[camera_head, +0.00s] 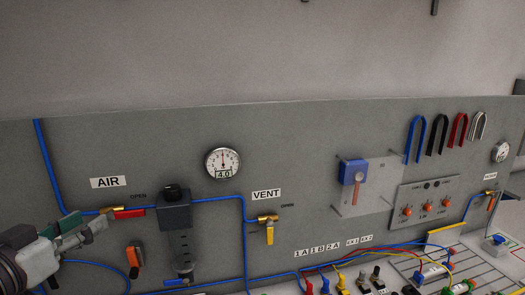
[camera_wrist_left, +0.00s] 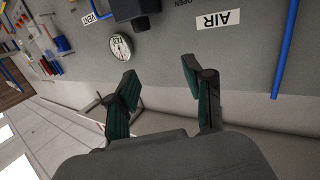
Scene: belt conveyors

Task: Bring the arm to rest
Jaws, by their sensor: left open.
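My left gripper (camera_head: 84,224) shows at the lower left of the head view, in front of the grey panel, just below the AIR label (camera_head: 108,182). In the left wrist view, its two green-padded fingers (camera_wrist_left: 160,72) stand wide apart with nothing between them. The red-handled brass AIR valve (camera_head: 128,213) is close to the right of the fingers in the head view; I cannot tell whether they touch it. My right gripper is in neither view.
The grey panel (camera_head: 90,150) carries a round gauge (camera_head: 223,162), a dark filter unit (camera_head: 175,215), a VENT valve (camera_head: 268,232) and blue tubing (camera_head: 245,250). Several colored wires and fittings crowd the lower right.

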